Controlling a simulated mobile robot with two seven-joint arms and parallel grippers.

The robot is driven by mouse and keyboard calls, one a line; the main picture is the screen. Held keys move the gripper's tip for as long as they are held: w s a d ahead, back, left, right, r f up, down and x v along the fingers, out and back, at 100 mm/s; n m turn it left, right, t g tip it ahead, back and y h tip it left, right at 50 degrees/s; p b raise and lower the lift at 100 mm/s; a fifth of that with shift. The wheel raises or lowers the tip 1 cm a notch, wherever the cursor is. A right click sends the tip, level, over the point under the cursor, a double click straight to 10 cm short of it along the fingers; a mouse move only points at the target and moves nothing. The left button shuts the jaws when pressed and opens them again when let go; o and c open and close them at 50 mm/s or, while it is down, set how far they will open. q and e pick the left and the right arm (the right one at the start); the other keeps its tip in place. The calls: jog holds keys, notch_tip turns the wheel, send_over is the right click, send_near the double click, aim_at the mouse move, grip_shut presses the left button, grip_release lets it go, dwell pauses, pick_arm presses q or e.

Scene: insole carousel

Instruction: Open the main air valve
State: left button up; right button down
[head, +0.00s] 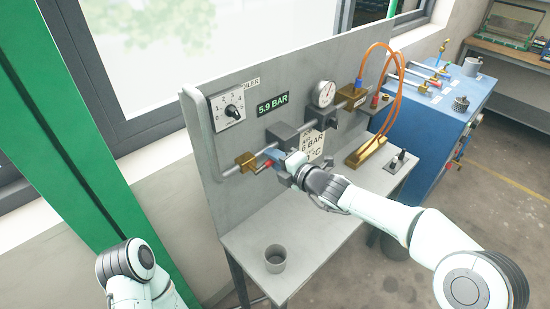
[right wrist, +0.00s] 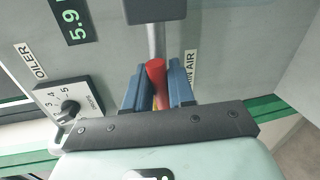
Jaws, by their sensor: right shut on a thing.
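The brass valve (head: 245,161) sits on the pipe at the left of the grey panel. Its red lever (head: 267,165) shows beside the blue fingers of my right gripper (head: 274,160). In the right wrist view the red lever (right wrist: 157,75) lies between the two blue fingers of the gripper (right wrist: 157,85), which is shut on it. The lever appears roughly in line with the pipe there, but its exact angle to the pipe is hard to tell. The valve body is hidden in the wrist view. My left arm shows at the lower left; its gripper is out of frame.
The panel carries an oiler dial (head: 232,110), a green display (head: 272,104) reading 5.9 BAR and a round gauge (head: 324,93). A grey cup (head: 275,259) stands on the bench (head: 325,245). Orange hoses (head: 397,85) hang at the right, near a blue cabinet (head: 432,120).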

jog(key=c, duration=1.1)
grip_release()
jog(key=v, duration=1.3)
jog(key=shift+s, duration=0.15)
jog(key=shift+d+r, duration=0.1)
